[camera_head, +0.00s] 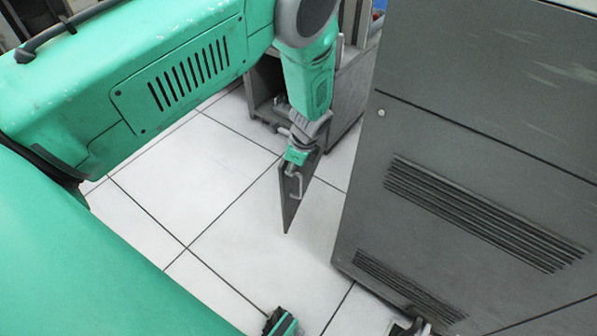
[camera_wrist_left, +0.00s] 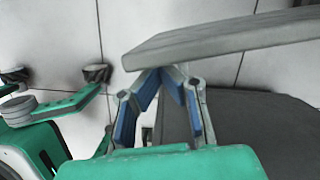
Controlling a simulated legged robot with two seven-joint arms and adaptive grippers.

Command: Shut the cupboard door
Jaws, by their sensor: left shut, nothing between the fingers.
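The cupboard door (camera_head: 290,205) is a thin dark grey panel with a pale, bent handle (camera_head: 298,186). It stands open, swung out from the low grey cupboard (camera_head: 345,95), whose open front shows partly behind my left arm. My left gripper (camera_head: 290,168) is at the upper part of the door, close to the handle. In the left wrist view the door (camera_wrist_left: 220,38) is a grey slab across the upper right. My left fingertips (camera_wrist_left: 163,72) meet just below its edge, shut and empty. I cannot tell whether they touch it.
A large dark grey cabinet (camera_head: 440,150) with vent slots fills the right side of the head view. White floor tiles (camera_head: 190,165) lie clear to the left of the door and in front of it.

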